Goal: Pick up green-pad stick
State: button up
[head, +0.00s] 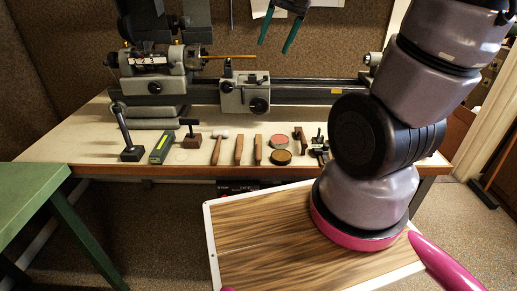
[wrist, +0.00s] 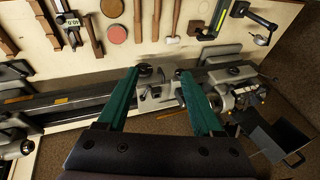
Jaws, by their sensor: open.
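A dark bar with a yellow-green strip along its top (head: 161,147) lies on the bench, left of centre; it also shows near the top of the wrist view (wrist: 222,17). It is the only bar with green that I see. Two plain brown wooden sticks, one on the left (head: 239,150) and one on the right (head: 257,150), lie farther right; I see no green on them and cannot tell which piece is the green-pad stick. My gripper (head: 276,46) has two green fingers, also in the wrist view (wrist: 163,73). It is open, empty and high above the bench, apart from all these.
A hammer (head: 218,147), a red tin (head: 278,141), a brown tin (head: 281,157) and a black-based lever stand (head: 130,154) share the bench's front strip. The lathe (head: 255,97) runs behind them. A green table (head: 28,196) stands at left. Gaps between tools are narrow.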

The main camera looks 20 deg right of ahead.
jog(key=w+a+f+g+h, duration=0.1)
jog(key=w+f, duration=0.3)
jog(key=f, duration=0.3)
jog(key=w+a+f+g, duration=0.1)
jog(key=w+f, duration=0.2)
jog(key=f, duration=0.3)
jog(key=g+h, duration=0.2)
send_over(258, 147)
jog(key=w, duration=0.3)
jog(key=shift+n, duration=0.4)
jog(key=f, duration=1.2)
jog(key=d+f, duration=0.1)
jog(key=f, duration=0.5)
jog(key=shift+f, duration=0.2)
notch_tip(258, 147, down, 6)
jog(key=shift+s+r, duration=0.1)
grip_shut()
